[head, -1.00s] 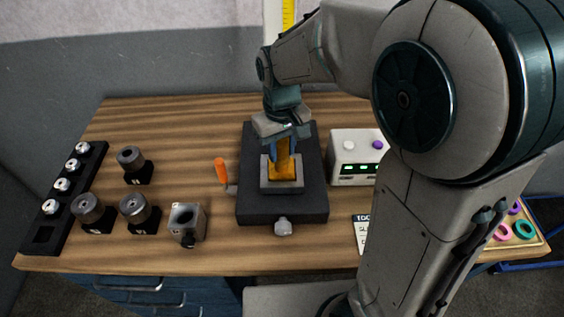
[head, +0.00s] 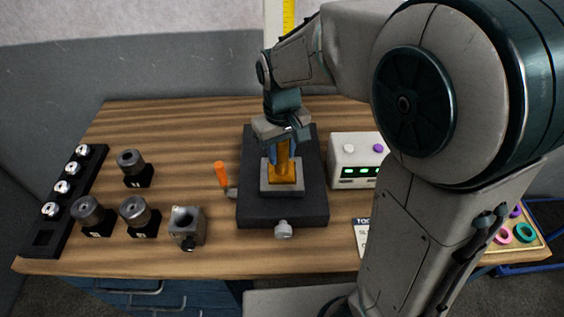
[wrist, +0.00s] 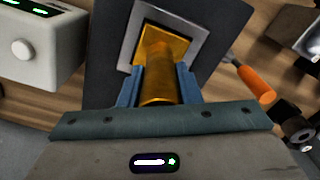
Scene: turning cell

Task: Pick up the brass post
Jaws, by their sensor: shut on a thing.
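The brass post (head: 284,165) stands upright over a square brass base inside a grey square frame (head: 267,189) on the black fixture plate (head: 283,212). My gripper (head: 284,155) is above the plate with its blue fingers on either side of the post. In the wrist view the post (wrist: 160,88) is between the two blue fingers of my gripper (wrist: 159,92), which are shut on it. The post's lower end is at the brass square; whether it rests there or is clear of it I cannot tell.
An orange-handled tool (head: 221,174) lies left of the plate. A white box with green lights (head: 355,160) stands right of it. Dark cylinders on black blocks, a grey bored block (head: 188,228) and a black rack (head: 62,205) are at left. A tray of coloured rings (head: 520,235) is at right.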

